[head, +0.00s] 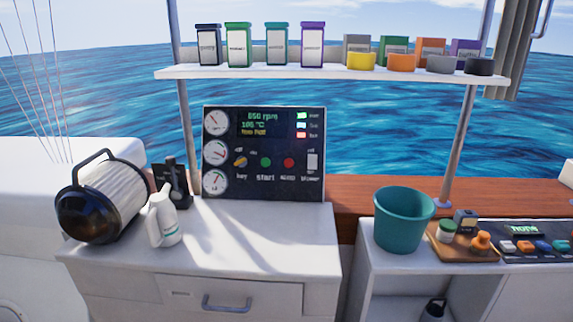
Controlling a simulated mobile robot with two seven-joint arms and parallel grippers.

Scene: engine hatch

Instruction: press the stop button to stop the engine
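The engine control panel (264,153) stands upright at the back of the white cabinet in the head view. Its red button (289,162), with a label below that seems to read stop, is right of the green start button (266,162). A yellow key switch (240,161) is to their left. The panel display (262,123) reads about 850 rpm and 106 °C, with a yellow line of text below. Small green, white and red lights sit at its upper right. Neither of my grippers is in view. Nothing covers the buttons.
On the white cabinet (290,235) stand a black-capped cylinder (98,200), a white jug (163,218) and a black lever (173,182), left of the panel. A teal bucket (402,222) stands right. A shelf (330,75) with boxes hangs above. The cabinet top before the panel is clear.

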